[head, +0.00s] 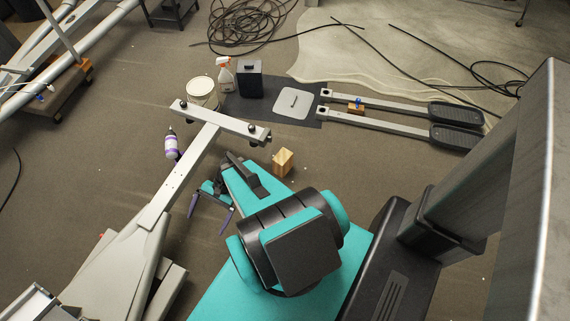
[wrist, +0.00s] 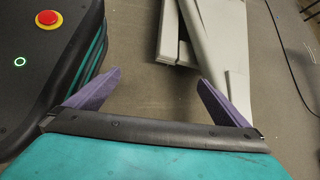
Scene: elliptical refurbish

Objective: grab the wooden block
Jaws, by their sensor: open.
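My gripper (head: 209,212) has two purple fingers spread apart. It is left of and nearer than the block, with nothing between the fingers. In the wrist view my gripper (wrist: 159,76) is open over bare carpet, and the block is not in sight there. A second small wooden piece (head: 356,109) lies by the pedal arms, farther back.
A grey T-shaped machine frame (head: 185,175) lies left of my gripper, and its light-grey part also shows in the wrist view (wrist: 215,45). A purple-banded bottle (head: 171,146), white bucket (head: 202,93), spray bottle (head: 225,75) and black box (head: 249,79) stand beyond. Carpet right of the block is clear.

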